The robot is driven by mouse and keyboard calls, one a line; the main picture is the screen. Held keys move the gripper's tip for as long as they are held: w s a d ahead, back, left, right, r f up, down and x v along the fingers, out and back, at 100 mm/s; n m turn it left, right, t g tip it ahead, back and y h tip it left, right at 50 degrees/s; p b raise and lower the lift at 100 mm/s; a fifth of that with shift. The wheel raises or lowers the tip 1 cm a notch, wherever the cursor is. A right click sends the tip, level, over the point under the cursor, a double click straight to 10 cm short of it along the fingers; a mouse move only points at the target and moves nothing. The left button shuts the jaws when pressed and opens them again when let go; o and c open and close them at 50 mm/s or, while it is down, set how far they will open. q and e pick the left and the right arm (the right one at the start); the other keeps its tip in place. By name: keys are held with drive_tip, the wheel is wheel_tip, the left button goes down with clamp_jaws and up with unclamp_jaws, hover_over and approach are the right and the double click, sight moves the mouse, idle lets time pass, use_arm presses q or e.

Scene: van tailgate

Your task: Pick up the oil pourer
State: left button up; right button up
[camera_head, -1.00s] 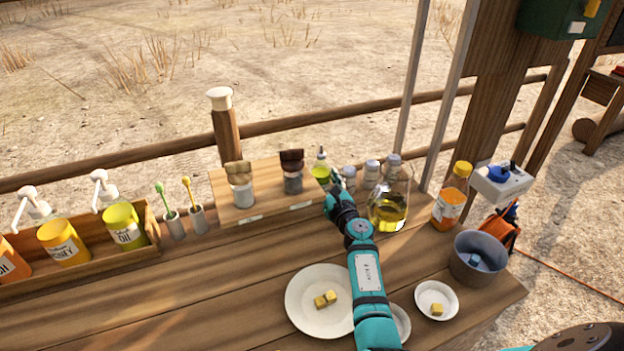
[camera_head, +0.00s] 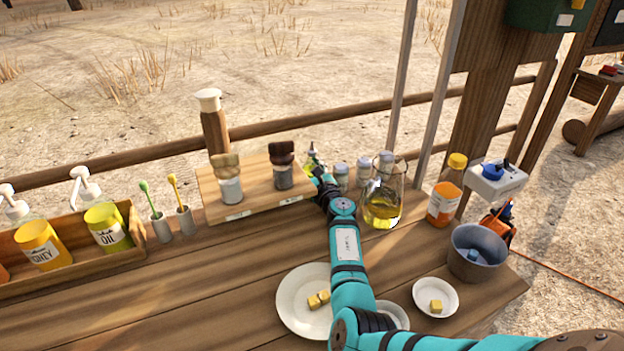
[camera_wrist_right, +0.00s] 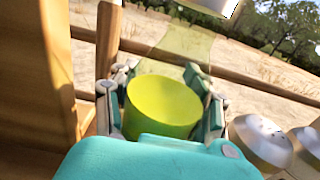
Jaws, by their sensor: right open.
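The oil pourer is a small clear bottle with yellow-green oil. In the head view only the top of the pourer (camera_head: 312,154) shows at the back of the table, partly hidden by my right gripper (camera_head: 317,171). In the right wrist view the green-filled body of the pourer (camera_wrist_right: 165,107) stands between the two fingers of my right gripper (camera_wrist_right: 164,100). The gripper is open, with a finger on each side; I cannot tell whether either finger touches the glass. My left gripper is not in view.
A wooden spice rack (camera_head: 243,205) is close on the left. Shakers (camera_head: 363,168) and a glass oil jug (camera_head: 384,205) stand close on the right. A plate (camera_head: 292,310) with yellow cubes lies under my forearm. A grey pot (camera_head: 477,250) is at the right edge.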

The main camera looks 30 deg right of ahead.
clamp_jaws()
idle(0.3)
